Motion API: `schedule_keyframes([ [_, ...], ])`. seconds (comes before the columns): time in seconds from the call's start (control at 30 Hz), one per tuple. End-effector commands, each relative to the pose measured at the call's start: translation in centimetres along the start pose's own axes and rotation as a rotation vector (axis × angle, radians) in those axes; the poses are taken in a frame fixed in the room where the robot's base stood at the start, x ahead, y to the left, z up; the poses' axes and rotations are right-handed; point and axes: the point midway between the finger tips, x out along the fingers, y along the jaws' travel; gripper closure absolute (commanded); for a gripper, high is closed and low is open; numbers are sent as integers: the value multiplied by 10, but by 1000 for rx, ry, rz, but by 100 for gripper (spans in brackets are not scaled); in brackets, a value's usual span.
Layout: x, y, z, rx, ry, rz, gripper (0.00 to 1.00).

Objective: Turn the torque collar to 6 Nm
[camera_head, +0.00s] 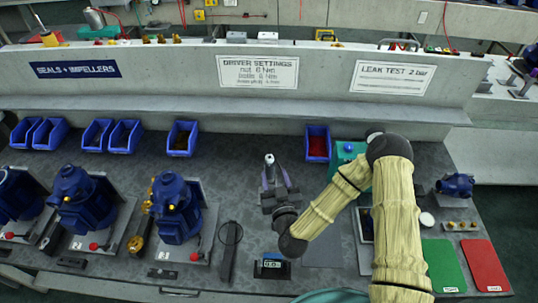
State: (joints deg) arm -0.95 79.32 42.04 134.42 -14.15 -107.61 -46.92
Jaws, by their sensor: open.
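My gripper (275,182) is above the middle of the grey bench, jaws open, fingers pointing away from my wrist. A small light-grey upright piece (269,159) shows at the fingertips. It may be part of the torque driver, but I cannot tell whether the fingers touch it. The torque collar and its scale cannot be made out at this size. A small device with a lit display (272,265) lies at the bench's front; its reading is too small to be sure of. A sign headed "DRIVER SETTINGS" (258,72) hangs on the back wall.
Blue pumps (82,200) on grey plates stand at the left. Blue bins (182,138) line the back, one with red contents (318,143). A dark bar (230,255) lies left of the display. Green (443,265) and red (484,265) mats lie at the right.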

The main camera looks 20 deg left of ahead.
Motion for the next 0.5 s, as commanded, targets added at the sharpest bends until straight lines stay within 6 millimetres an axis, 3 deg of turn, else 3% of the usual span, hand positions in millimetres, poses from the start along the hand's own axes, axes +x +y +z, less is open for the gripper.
schedule_keyframes([
  [0.3, 54, 1, -2, 0, 1, 4, 54],
  [0.5, 78, 0, -1, 0, 1, 2, 54],
])
